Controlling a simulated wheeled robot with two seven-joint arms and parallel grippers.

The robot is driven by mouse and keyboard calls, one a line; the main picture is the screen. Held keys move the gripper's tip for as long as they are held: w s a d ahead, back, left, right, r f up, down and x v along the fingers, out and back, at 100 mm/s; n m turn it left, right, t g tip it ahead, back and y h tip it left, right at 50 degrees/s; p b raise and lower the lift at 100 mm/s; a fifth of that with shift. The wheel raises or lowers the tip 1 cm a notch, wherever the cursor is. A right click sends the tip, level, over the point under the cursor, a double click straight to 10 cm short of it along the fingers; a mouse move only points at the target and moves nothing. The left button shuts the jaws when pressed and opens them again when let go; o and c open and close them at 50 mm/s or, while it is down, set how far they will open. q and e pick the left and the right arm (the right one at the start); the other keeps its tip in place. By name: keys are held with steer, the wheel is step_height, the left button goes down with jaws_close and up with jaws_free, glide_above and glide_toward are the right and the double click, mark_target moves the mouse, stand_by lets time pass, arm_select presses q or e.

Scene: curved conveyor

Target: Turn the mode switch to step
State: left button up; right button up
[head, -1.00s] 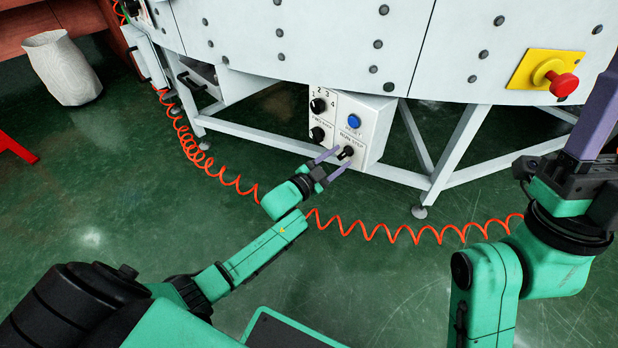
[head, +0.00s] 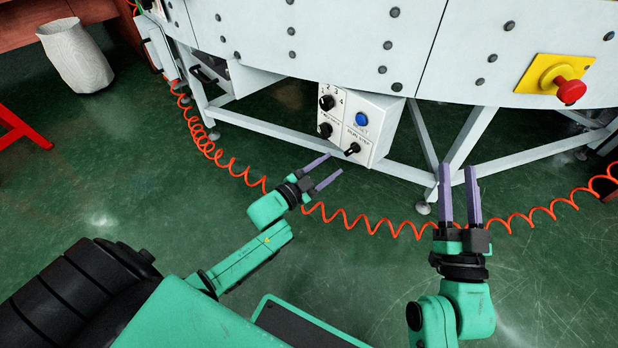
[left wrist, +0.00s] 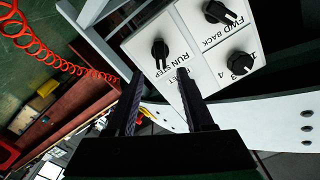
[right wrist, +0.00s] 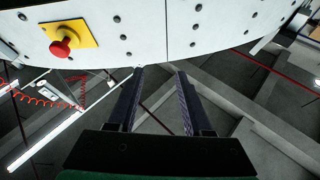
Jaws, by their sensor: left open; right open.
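The mode switch (head: 352,149) is a black knob under the RUN STEP label, at the lower right of the white control box (head: 377,136). It also shows in the left wrist view (left wrist: 160,51), straight ahead between my fingers. I cannot tell for sure which word its handle marks. My left gripper (head: 333,166) is open and empty, just below and left of the switch, apart from it. My right gripper (head: 458,170) is open and empty, well to the right of the box, with its fingers pointing at the machine's lower frame.
The box also carries a blue button (head: 361,119), a numbered knob (head: 326,102) and a FWD BACK knob (head: 325,130). A red emergency button (head: 571,91) sits at the right. A coiled red cable (head: 376,230) crosses the floor. White frame legs (head: 464,140) stand behind.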

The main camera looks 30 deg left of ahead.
arm_select(q)
steer(key=p+v, duration=0.2)
steer(key=v, duration=0.5)
arm_select(e)
steer(key=s+a+f+g+h, duration=0.1)
steer(key=s+f+g, duration=0.3)
steer(key=f, duration=0.9)
steer(key=s+f+m+g, duration=0.1)
steer(key=s+f+g, duration=0.4)
steer(key=s+f, duration=0.3)
step_height(320, 180, down, 5)
steer(key=shift+s+a+r+h, duration=0.15)
steer(key=shift+s+a+h, duration=0.25)
